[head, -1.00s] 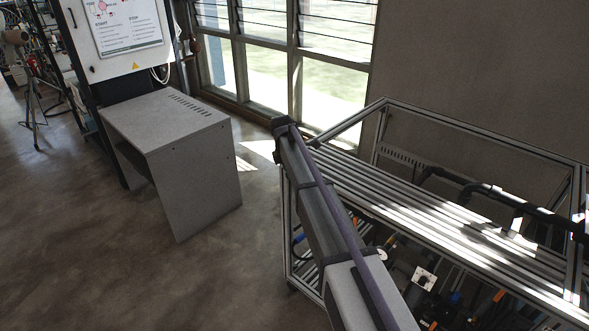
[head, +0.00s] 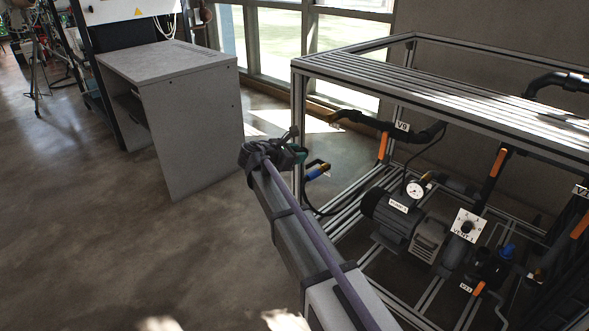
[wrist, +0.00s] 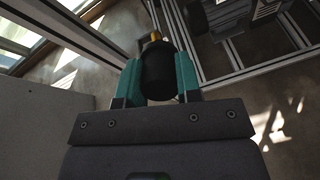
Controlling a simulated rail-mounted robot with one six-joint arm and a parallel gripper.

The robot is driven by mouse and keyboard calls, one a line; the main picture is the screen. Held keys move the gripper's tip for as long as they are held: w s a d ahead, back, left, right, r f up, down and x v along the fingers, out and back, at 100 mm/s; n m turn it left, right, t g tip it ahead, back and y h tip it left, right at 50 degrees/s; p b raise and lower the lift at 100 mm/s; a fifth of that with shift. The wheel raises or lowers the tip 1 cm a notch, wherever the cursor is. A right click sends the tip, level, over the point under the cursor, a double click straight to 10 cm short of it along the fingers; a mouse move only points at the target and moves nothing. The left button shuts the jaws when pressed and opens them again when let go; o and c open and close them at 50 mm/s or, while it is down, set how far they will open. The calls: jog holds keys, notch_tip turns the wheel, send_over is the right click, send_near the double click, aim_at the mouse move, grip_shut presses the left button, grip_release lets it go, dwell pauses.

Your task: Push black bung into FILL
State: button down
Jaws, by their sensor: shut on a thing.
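My gripper (wrist: 159,82) has teal fingers, shut on the black bung (wrist: 158,72), a dark round piece between them in the wrist view. A small brass-coloured fitting (wrist: 156,37) shows just past the bung; I cannot tell whether they touch. In the head view my gripper (head: 299,155) is at the far end of my arm, at the near left corner post of the metal frame. A fitting with a blue part (head: 317,172) sits just right of it. The bung is too small to make out there. No FILL label is readable in either view.
The frame (head: 298,110) holds a motor pump (head: 392,215), a gauge (head: 415,189), black pipes and orange-handled valves, one tagged V9 (head: 401,126). A grey cabinet (head: 190,130) stands to the left. The floor between cabinet and frame is clear.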

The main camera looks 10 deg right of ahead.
jog(key=r+t+h, duration=0.1)
jog(key=r, duration=0.1)
jog(key=r+t, duration=0.1)
jog(key=r, duration=0.1)
jog(key=r+t+h+p, duration=0.1)
jog(key=r, duration=0.1)
jog(key=shift+w+r+n+h, duration=0.2)
jog(key=shift+w+n+h, duration=0.1)
jog(key=shift+n, duration=0.1)
send_near(329, 119)
jog(key=shift+x, duration=1.5)
jog(key=shift+d+f, duration=0.1)
jog(key=shift+d, duration=0.15)
jog(key=shift+x, duration=1.4)
jog(key=c, duration=0.7)
grip_release()
jog(key=shift+c, duration=0.2)
jog(key=shift+a, duration=0.1)
jog(key=v, duration=0.6)
jog(key=shift+s+a, duration=0.3)
